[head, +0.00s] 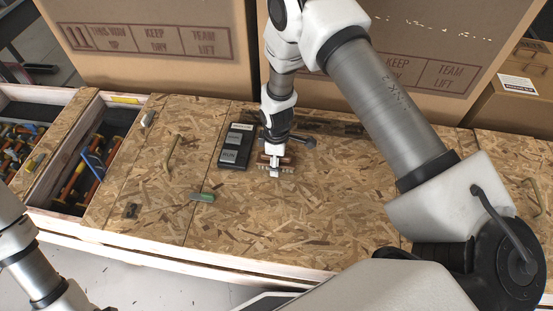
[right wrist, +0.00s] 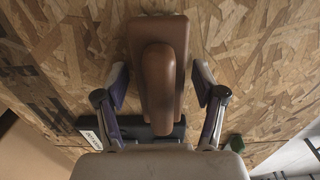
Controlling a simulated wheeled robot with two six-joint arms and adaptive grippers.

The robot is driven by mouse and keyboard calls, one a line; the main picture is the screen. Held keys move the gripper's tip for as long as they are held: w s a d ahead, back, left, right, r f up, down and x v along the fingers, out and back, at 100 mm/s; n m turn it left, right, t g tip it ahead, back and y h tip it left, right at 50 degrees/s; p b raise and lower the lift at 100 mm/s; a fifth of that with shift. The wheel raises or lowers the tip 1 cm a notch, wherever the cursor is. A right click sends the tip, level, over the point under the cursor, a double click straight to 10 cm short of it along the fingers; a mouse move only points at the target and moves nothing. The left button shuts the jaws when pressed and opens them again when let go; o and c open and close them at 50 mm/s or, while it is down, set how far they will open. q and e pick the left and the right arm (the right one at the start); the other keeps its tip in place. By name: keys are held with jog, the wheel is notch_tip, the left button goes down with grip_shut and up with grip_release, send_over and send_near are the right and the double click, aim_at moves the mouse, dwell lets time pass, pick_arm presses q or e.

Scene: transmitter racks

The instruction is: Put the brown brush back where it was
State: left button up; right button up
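The brown brush (head: 285,160) lies on the wooden board top in the head view, partly hidden by my right gripper (head: 275,170). In the right wrist view the brush (right wrist: 158,80) is seen from above, with its rounded brown handle along its middle. My right gripper (right wrist: 160,88) is open, with one finger on each side of the brush. Narrow gaps show between the fingers and the brush. Part of my left arm is at the lower left of the head view, but its gripper is not visible.
A black box with grey labels (head: 236,147) lies just left of the brush. A small green item (head: 203,197) and a dark clip-like piece (head: 131,210) lie farther left. Large cardboard boxes (head: 150,45) stand behind. Open bins with tools (head: 62,190) are at the left.

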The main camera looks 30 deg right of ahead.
jog(key=shift+r, duration=0.3)
notch_tip(320, 180, up, 12)
jog(key=shift+f, duration=0.1)
dwell(1.4)
